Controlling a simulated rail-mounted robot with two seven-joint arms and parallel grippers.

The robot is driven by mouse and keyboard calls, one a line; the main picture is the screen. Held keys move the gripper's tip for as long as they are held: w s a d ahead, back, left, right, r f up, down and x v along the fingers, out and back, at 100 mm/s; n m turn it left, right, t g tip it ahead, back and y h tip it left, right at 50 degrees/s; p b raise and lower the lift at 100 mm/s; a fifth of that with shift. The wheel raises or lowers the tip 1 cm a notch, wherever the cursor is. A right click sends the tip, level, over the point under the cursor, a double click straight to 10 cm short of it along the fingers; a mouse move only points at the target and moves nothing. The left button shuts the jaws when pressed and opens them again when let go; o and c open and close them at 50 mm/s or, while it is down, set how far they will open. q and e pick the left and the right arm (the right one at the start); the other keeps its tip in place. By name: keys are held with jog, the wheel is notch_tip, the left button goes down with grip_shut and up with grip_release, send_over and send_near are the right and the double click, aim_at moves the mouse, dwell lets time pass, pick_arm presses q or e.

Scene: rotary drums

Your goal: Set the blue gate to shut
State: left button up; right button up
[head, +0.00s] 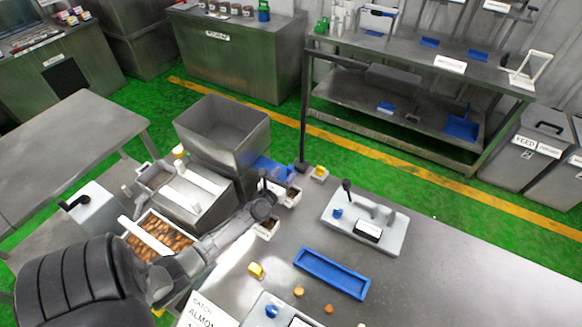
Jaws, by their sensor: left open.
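The blue gate (272,170) is a flat blue piece at the lower right side of the grey metal hopper (222,130). Part of it is hidden behind the hopper and my left arm's end. My left arm comes in from the lower left, and my left gripper (274,193) is open just below the blue gate in the picture. I cannot tell whether it touches the gate. My right gripper is not in view.
Small white trays (267,230) lie close to my left gripper. A tray of brown nuts (158,238) is left of my arm. A grey device with a black lever (365,222) and a blue tray (332,273) stand on the bench. The bench's right side is clear.

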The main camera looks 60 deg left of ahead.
aim_at(288, 169)
pick_arm(q)
jog(key=shift+x, duration=2.45)
jog(key=shift+c, duration=0.3)
grip_shut()
